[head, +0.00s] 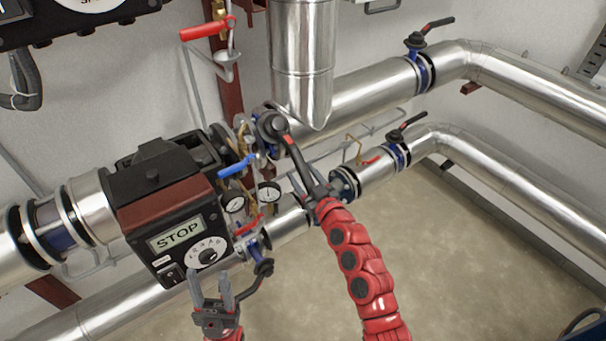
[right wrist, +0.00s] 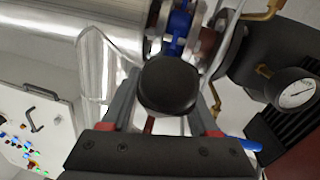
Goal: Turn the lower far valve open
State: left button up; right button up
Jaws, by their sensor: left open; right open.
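The lower far valve (head: 397,154) has a blue body on the lower silver pipe, right of centre in the head view. Its black lever (head: 404,127) points up and right, and no gripper touches it. My right gripper (head: 314,182) is open at the end of a different black lever (head: 291,146), on the upper pipe nearer the control box. In the right wrist view a rounded black part (right wrist: 168,86) sits between the open fingers; contact cannot be told. My left gripper (head: 211,287) is open and empty, pointing up, left of a lower black lever (head: 262,276).
The upper far valve (head: 417,66) sits above on the upper pipe. A control box marked STOP (head: 180,238) stands at left, with pressure gauges (head: 269,194) and small red and blue handles beside it. A vertical silver pipe (head: 302,60) hangs above. Bare floor lies below the lower pipe.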

grip_shut()
dwell(1.4)
